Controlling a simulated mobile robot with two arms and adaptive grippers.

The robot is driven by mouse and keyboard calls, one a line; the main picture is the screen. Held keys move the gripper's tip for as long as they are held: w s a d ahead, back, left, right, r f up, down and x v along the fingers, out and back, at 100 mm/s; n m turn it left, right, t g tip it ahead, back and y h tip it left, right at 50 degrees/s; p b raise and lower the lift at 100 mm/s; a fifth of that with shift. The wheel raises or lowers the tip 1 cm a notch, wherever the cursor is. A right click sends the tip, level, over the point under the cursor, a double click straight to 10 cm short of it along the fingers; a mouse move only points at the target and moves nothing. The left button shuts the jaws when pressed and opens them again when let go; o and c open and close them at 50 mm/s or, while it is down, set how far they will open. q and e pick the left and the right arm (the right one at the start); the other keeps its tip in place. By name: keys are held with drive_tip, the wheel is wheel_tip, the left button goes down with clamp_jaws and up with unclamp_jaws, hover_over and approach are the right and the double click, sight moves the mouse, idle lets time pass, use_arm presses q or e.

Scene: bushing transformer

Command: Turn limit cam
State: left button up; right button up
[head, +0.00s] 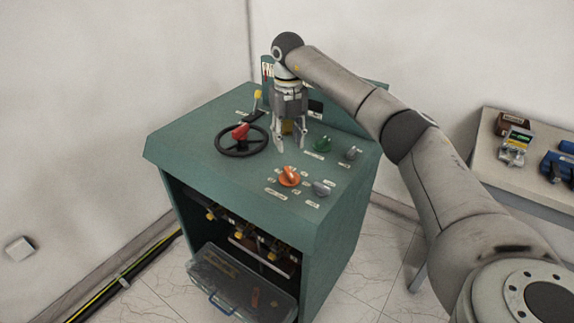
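A green cabinet (180,150) has a sloped top panel with several controls; I cannot tell for certain which one is the limit cam. My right gripper (291,144) points down over the back middle of the panel, its fingers spread apart. A small yellow part (287,128) shows between and behind the fingers, mostly hidden; I cannot tell whether they touch it. An orange knob (289,177), a green knob (322,144) and two grey knobs (352,153) (321,188) sit in front and to the right of the gripper. My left gripper is not in view.
A black handwheel with a red handle (240,132) is left of the gripper, and a yellow-tipped lever (258,95) stands behind it. A clear toolbox (236,283) sits low at the cabinet's open front. A side table (482,150) holds tools at right.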

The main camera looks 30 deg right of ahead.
sight(288, 169)
wheel_tip(288, 169, down, 10)
drive_tip(key=shift+r+p, duration=0.15)
drive_tip(key=shift+p, duration=0.85)
clamp_jaws()
